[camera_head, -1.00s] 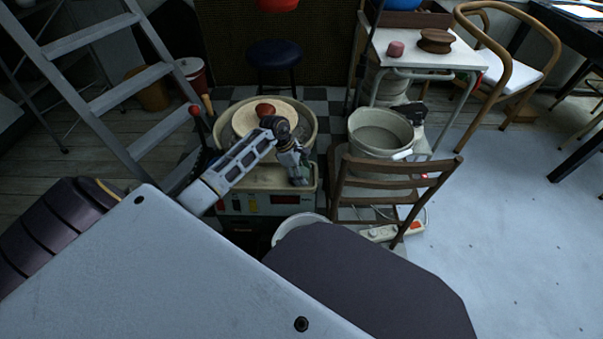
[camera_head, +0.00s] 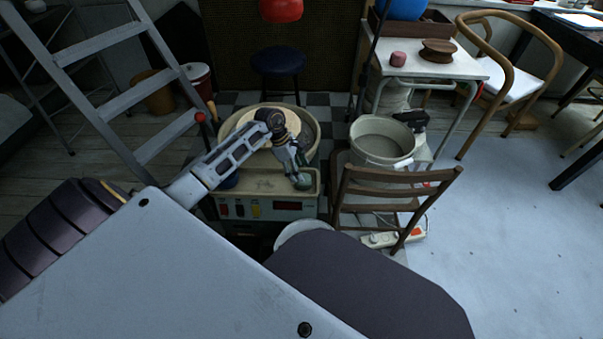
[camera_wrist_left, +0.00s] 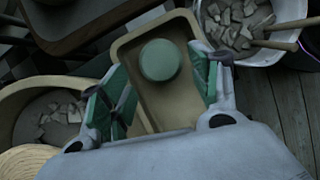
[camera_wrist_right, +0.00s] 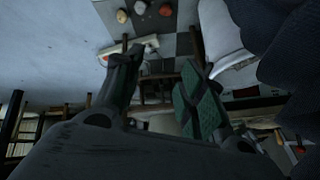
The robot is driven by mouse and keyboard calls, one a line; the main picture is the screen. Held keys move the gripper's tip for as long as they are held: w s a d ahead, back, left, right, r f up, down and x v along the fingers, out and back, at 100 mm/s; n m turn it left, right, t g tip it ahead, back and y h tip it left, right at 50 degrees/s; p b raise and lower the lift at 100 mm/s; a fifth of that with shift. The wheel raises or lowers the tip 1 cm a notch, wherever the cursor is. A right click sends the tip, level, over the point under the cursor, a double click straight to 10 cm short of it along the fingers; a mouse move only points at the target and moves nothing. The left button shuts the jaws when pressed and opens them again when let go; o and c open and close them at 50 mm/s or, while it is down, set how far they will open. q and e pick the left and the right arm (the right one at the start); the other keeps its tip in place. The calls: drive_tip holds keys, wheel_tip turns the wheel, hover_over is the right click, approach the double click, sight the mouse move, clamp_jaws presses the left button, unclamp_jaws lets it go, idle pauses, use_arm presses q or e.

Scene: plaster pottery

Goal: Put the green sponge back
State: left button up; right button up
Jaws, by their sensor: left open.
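The green sponge (camera_wrist_left: 160,60) is a short round block in the left wrist view. It appears to rest in the beige tray (camera_wrist_left: 182,108) of the pottery wheel machine, near the tray's far end in that view. In the head view a small part of it (camera_head: 304,182) shows at the tray's right end, beside my left gripper (camera_head: 296,176). My left gripper also shows in the left wrist view (camera_wrist_left: 163,88). Its green-padded fingers are spread apart, with the sponge between and slightly beyond the tips. My right gripper (camera_wrist_right: 158,75) has its fingers apart and nothing between them.
The wheel basin (camera_head: 308,150) is behind the tray. A wooden chair (camera_head: 395,195) and a grey bucket (camera_head: 383,140) stand close on the right. A stepladder (camera_head: 110,100) is at left. A white bowl (camera_head: 300,229) is in front of the machine. Open floor lies right.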

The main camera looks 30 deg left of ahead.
use_arm(q)
drive_tip(key=p+v, duration=0.1)
drive_tip(key=v, duration=0.5)
drive_tip(key=shift+p, duration=0.3)
use_arm(e)
drive_tip(key=r, duration=0.2)
drive_tip(key=d+r, duration=0.1)
drive_tip(key=shift+r+g, duration=0.3)
drive_tip(key=shift+r, duration=0.05)
drive_tip(key=shift+a, duration=0.1)
